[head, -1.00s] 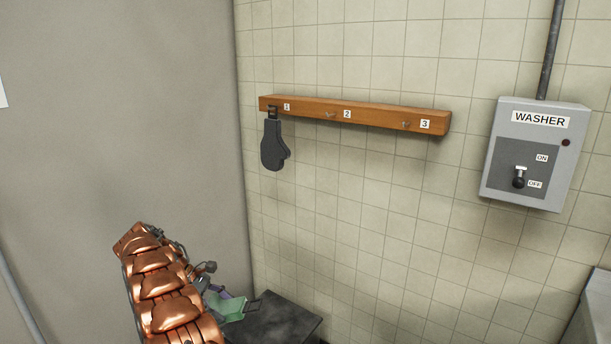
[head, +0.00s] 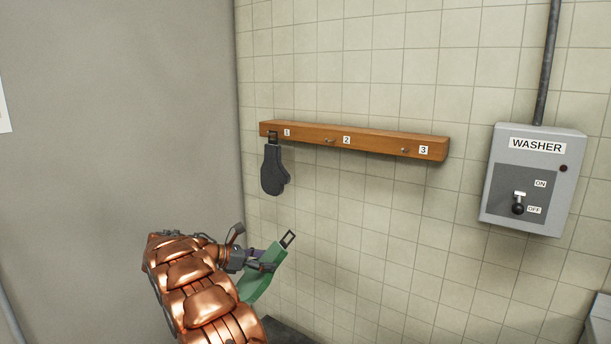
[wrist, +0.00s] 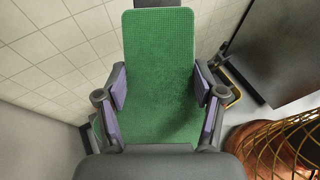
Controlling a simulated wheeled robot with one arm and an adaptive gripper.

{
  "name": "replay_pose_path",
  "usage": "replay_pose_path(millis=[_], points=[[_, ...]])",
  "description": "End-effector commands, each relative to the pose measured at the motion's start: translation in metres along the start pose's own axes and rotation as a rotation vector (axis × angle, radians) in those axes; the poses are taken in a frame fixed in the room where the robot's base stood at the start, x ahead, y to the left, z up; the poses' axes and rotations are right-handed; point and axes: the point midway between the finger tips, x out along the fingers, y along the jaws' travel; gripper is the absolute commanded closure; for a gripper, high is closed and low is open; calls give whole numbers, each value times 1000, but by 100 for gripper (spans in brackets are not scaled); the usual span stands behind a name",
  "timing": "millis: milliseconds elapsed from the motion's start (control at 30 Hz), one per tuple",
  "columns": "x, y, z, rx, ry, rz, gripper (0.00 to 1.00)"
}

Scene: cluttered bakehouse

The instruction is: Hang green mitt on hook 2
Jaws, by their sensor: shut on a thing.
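The green mitt (head: 262,283) is held by my gripper (head: 266,262) in the head view, below and left of the hook rail. A dark rectangular loop (head: 288,239) sticks up from the mitt's upper end. In the wrist view the mitt (wrist: 158,70) lies between the two purple-padded fingers of my gripper (wrist: 160,92), which press on its sides. Hook 2 (head: 330,141) is a small peg left of the label 2 on the wooden rail (head: 375,145). It is bare, and the mitt is apart from it.
A dark grey mitt (head: 273,170) hangs on hook 1. Hook 3 (head: 405,149) is bare. A grey WASHER switch box (head: 532,180) is on the tiled wall to the right. A dark surface (head: 285,334) is low beneath the mitt.

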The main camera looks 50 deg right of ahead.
Motion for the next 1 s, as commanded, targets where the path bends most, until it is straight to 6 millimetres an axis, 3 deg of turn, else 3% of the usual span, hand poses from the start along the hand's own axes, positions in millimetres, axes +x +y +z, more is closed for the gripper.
replay_pose_path(millis=[300,600,800,1000], points=[[33,13,109,-73,-214,244,70],[48,18,207,-79,-407,421,70],[50,20,255,-63,-504,477,70],[49,22,276,-50,-551,493,70]])
